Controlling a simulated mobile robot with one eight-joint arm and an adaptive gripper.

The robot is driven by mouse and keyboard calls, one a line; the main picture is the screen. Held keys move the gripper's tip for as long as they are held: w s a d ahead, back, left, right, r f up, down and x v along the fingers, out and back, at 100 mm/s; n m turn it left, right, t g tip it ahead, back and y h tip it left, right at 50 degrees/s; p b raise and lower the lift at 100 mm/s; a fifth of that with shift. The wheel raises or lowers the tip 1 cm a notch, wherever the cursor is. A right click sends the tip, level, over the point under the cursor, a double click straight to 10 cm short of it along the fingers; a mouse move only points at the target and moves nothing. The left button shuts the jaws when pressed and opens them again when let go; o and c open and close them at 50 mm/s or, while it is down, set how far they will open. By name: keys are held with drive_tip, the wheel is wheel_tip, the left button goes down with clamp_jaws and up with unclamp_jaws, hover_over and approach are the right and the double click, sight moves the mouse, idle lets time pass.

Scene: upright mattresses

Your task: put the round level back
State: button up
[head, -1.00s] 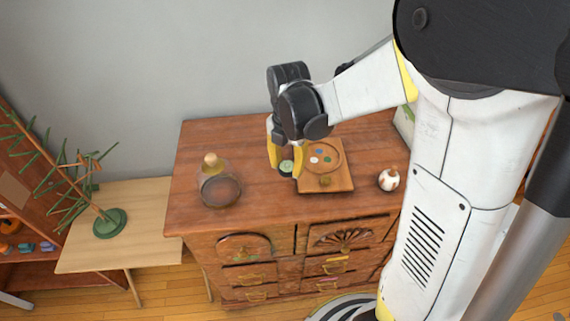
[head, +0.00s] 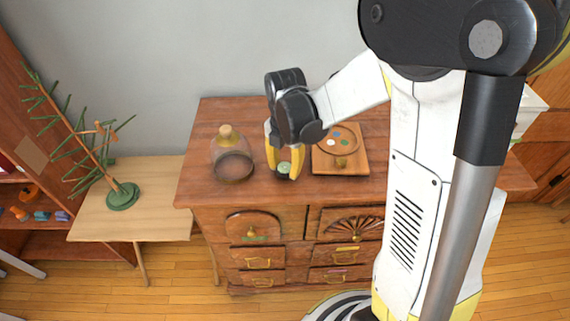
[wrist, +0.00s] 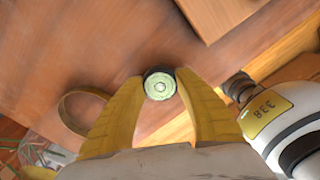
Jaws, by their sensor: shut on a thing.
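The round level (head: 284,168) is a small disc with a pale green face and a dark rim. My gripper (head: 284,174) is shut on it, over the front part of the dresser top, between the glass jar and the wooden board. In the wrist view the level (wrist: 160,86) sits between the tips of my two yellow fingers (wrist: 160,92), its green face toward the camera. I cannot tell whether it touches the dresser top.
The dresser (head: 215,118) carries a corked glass jar (head: 231,158) left of my gripper. A square wooden board (head: 325,167) with a round recess and coloured spots lies to the right. A low table (head: 155,215) with a green-based wooden stand (head: 122,196) is further left.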

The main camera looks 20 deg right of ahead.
drive_tip(key=shift+f+b, duration=0.6)
drive_tip(key=shift+f, duration=0.3)
drive_tip(key=o, duration=1.2)
drive_tip(key=shift+r, duration=0.15)
